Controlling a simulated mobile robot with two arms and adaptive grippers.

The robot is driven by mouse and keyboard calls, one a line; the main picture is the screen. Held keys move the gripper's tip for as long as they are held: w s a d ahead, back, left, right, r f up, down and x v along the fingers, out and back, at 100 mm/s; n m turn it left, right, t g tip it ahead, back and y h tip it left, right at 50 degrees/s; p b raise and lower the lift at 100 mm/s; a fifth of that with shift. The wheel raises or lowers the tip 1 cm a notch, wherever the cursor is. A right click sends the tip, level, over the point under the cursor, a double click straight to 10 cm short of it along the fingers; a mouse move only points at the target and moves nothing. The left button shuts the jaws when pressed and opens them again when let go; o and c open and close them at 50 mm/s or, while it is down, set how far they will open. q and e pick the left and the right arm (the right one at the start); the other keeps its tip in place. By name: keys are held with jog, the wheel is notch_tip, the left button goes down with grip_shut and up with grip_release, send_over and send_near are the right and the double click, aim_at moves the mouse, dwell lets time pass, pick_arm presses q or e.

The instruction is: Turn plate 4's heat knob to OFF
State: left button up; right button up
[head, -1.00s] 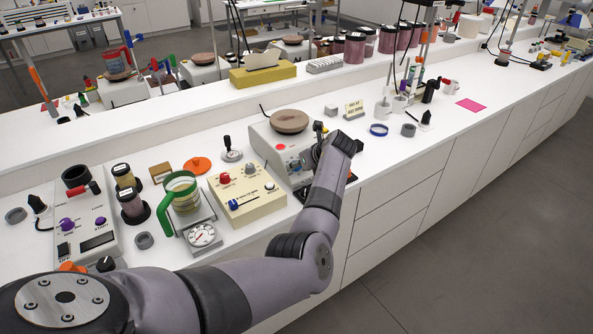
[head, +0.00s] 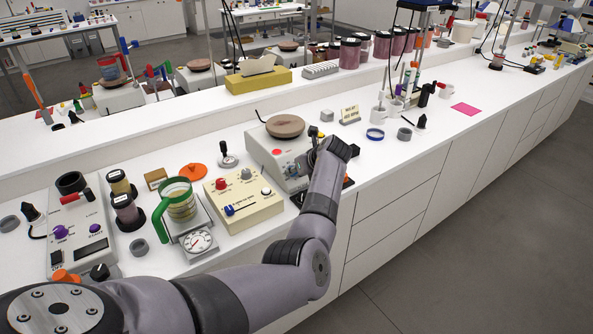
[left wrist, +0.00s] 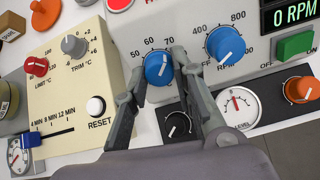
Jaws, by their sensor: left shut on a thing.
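A hot plate with a round brown top (head: 285,126) stands on the bench beyond my left forearm; no plate number is readable. My left gripper (left wrist: 159,67) is shut on its blue heat knob (left wrist: 157,70), one finger on each side. The knob's white pointer line leans up and slightly right, near the 60 mark. The 50, 60 and 70 marks show above it; no OFF mark is visible. In the head view my left wrist covers this knob. A second blue knob, RPM (left wrist: 225,45), sits to its right, with a display reading 0 RPM. My right gripper is out of view.
A beige control box (head: 243,198) with a red knob, a grey knob and a slider stands close on the left. In the wrist view, a black knob (left wrist: 178,127), a white level dial (left wrist: 239,105) and an orange knob (left wrist: 300,90) lie below and right.

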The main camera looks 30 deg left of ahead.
pick_arm(q)
grip_shut()
